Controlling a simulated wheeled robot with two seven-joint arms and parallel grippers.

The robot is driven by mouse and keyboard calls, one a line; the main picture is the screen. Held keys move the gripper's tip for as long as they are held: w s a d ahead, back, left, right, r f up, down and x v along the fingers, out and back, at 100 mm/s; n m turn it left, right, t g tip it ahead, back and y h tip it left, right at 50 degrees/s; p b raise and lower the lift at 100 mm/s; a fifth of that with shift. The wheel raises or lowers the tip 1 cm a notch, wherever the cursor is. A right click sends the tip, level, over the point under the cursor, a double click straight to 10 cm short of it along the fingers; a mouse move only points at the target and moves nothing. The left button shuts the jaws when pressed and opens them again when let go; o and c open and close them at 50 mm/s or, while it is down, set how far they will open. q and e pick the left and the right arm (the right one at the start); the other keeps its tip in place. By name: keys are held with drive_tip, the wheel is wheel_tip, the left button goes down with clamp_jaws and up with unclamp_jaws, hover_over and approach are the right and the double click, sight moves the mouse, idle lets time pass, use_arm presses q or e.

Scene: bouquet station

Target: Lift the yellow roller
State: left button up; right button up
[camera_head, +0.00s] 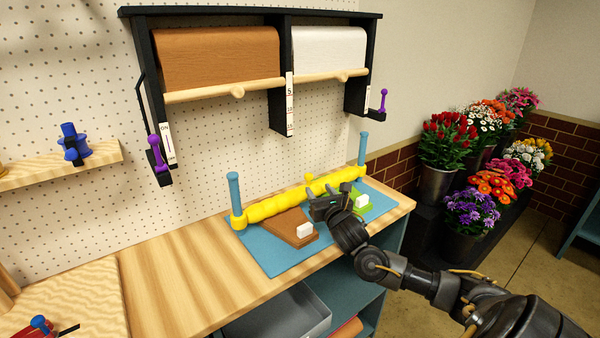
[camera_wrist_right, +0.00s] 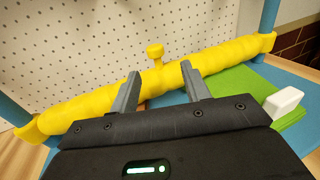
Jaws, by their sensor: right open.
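The yellow roller (camera_head: 285,205) lies low across the back of the blue mat, between two blue posts. A short yellow knob (camera_head: 309,178) stands up near its middle. It also crosses the right wrist view (camera_wrist_right: 85,107), with its knob (camera_wrist_right: 156,54) just beyond my fingers. My right gripper (camera_head: 312,198) is at the roller's middle, in front of the knob. In the wrist view my right gripper (camera_wrist_right: 159,85) is open, its two fingers apart and pointing at the roller around the knob's base. I cannot tell whether they touch it. My left gripper is not in view.
A blue post (camera_head: 234,195) rises at the roller's left end and another (camera_head: 362,150) at its right. On the blue mat (camera_head: 272,262) lie a brown piece (camera_head: 284,229) and a green piece (camera_head: 357,197), each with a white block. A black paper-roll rack (camera_head: 285,75) hangs above.

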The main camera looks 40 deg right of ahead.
sight(307, 174)
drive_tip(key=w, duration=0.2)
drive_tip(key=w+p, duration=0.1)
drive_tip(key=shift+w+d+r, duration=0.25)
drive_tip(key=shift+r, duration=0.1)
drive_tip(key=x, duration=0.3)
drive_tip(key=p+x, duration=0.1)
drive_tip(key=x, duration=0.2)
drive_tip(key=shift+w+f, duration=0.15)
drive_tip(key=shift+f, duration=0.05)
drive_tip(key=shift+w+d, duration=0.15)
drive_tip(key=shift+w, duration=0.25)
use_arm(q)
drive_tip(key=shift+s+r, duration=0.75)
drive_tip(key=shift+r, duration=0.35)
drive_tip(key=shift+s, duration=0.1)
use_arm(e)
clamp_jaws()
